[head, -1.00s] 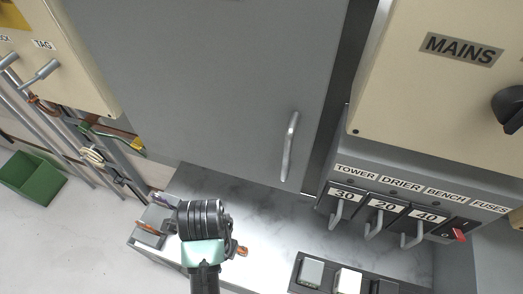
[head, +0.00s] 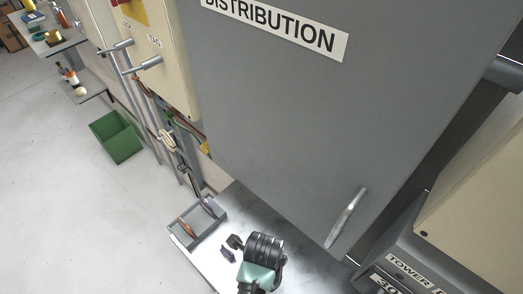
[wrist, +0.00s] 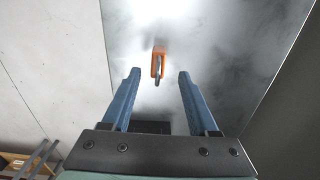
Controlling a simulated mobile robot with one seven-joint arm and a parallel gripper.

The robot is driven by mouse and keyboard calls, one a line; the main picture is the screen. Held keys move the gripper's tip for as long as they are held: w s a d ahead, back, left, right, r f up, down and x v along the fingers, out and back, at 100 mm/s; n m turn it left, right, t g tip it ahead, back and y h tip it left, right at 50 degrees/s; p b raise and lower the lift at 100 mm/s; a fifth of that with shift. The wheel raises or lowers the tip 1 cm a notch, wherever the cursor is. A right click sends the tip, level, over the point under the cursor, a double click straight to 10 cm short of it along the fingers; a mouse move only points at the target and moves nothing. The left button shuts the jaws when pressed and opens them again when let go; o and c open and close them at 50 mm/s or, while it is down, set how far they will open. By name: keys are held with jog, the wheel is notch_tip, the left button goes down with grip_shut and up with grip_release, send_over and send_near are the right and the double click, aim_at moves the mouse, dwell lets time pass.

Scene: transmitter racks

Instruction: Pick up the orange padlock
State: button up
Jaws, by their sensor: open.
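The orange padlock (wrist: 158,62) lies on the pale, marbled metal surface in the wrist view, ahead of my gripper (wrist: 159,74) and roughly centred between its two blue fingers. The fingers are wide apart with nothing between them, and their tips appear just short of the padlock or above it; the gap in height is hard to tell. In the head view my gripper (head: 231,248) is over the bench at the bottom, and the padlock does not show there, hidden by my arm or gripper.
A grey tray (head: 172,233) with an orange-handled item stands on the bench's left end. A grey distribution cabinet door (head: 290,120) with a handle (head: 346,217) rises behind the bench. A green bin (head: 117,137) stands on the open floor at left.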

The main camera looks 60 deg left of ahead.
jog(key=shift+s+a+f, duration=0.1)
jog(key=shift+f, duration=1.05)
jog(key=shift+s+f, duration=0.1)
jog(key=shift+f, duration=1.05)
grip_shut()
